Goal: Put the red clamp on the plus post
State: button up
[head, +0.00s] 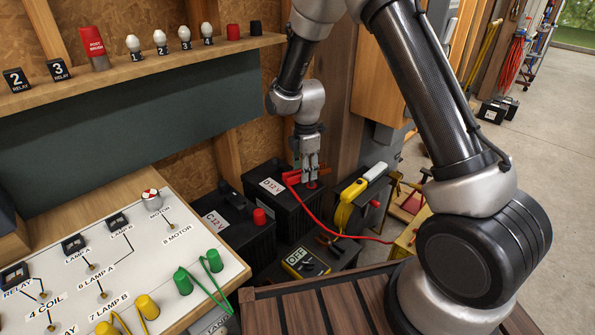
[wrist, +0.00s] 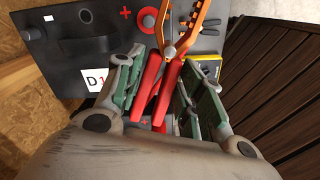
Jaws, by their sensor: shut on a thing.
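My gripper (head: 311,172) is over the near right part of the black battery marked D 12V (head: 272,187). In the wrist view my gripper (wrist: 162,95) is shut on the red handles of the red clamp (wrist: 170,75). The clamp's orange jaws (wrist: 188,28) point toward the top of that picture. A round red post (wrist: 148,20) stands beside a red plus mark on the battery top, just left of the jaws. The jaws look beside it, not around it; their height over it cannot be told. In the head view the clamp (head: 291,179) is partly hidden by my fingers.
A red cable (head: 338,232) runs right from the clamp. Another battery, C 12V (head: 240,228), stands left with a red cap. A box marked OFF (head: 300,262) lies in front. The white labelled board (head: 130,245) fills the left front.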

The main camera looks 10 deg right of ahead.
jog(key=a+n, duration=0.2)
jog(key=n, duration=0.2)
send_over(299, 194)
jog(key=shift+s+a+f, duration=0.1)
jog(key=shift+a+f, duration=0.05)
jog(key=shift+f, duration=2.55)
jog(key=shift+f, duration=0.85)
jog(key=o, duration=1.2)
jog(key=shift+o, duration=0.2)
